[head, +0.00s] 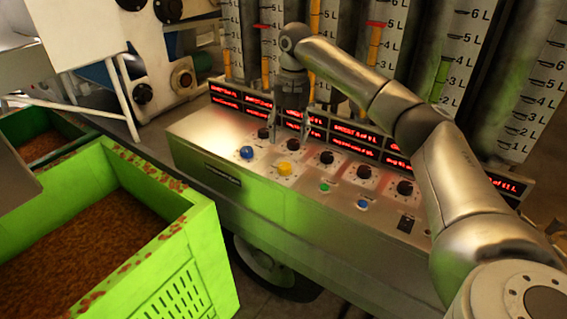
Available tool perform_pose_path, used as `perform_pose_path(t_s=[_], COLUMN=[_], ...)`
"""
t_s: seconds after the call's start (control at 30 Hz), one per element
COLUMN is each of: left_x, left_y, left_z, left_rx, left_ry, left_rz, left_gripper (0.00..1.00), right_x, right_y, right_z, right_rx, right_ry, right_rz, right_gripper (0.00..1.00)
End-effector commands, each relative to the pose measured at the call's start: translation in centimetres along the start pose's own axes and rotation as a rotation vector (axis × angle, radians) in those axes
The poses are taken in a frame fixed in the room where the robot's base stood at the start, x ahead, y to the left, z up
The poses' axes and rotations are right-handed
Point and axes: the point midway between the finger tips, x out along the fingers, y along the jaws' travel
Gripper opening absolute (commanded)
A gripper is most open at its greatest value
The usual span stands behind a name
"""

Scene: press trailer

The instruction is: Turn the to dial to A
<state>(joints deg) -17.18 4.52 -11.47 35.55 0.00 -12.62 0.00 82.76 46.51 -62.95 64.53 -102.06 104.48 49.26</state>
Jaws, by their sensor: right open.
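A metal control panel (225,126) carries a row of black dials, among them a left one (263,133), a middle one (326,157) and a right one (405,187). The dial labels are too small to read, so I cannot tell which is the "to" dial or where A lies. My right gripper (288,137) points down over the left part of the row, fingers apart. Its fingers partly hide the dials there; I cannot tell whether they touch one. My left gripper is out of view.
A blue knob (247,152), a yellow knob (285,169), a green button (324,187) and a blue button (362,204) sit in front of the dials. Red displays (344,138) and graduated cylinders stand behind. A green crate (205,245) is at lower left.

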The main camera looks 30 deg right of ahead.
Motion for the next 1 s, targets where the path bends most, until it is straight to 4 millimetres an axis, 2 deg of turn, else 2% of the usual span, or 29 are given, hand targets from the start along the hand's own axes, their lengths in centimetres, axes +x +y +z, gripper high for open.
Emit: perform_pose_path(t_s=[0.3, 0.5, 0.67, 0.93, 1.0], left_x=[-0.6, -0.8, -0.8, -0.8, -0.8], left_y=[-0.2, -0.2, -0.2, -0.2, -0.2], left_z=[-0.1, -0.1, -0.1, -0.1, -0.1], left_rx=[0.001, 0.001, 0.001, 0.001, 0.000], left_ry=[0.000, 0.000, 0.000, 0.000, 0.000], left_rz=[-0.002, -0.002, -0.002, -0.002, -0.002], left_gripper=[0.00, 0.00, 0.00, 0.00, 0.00], right_x=[6.0, 8.8, 9.7, 9.8, 9.8], right_y=[0.0, 0.1, 0.1, 0.2, 0.2], right_z=[-0.1, -0.1, -0.1, -0.1, -0.1], right_rx=[-0.002, -0.002, -0.003, -0.003, -0.003], right_ry=[0.005, 0.004, 0.002, 0.002, 0.002], right_rz=[-0.001, 0.002, 0.004, 0.004, 0.004], right_gripper=[0.56, 0.56, 0.56, 0.56, 0.47])
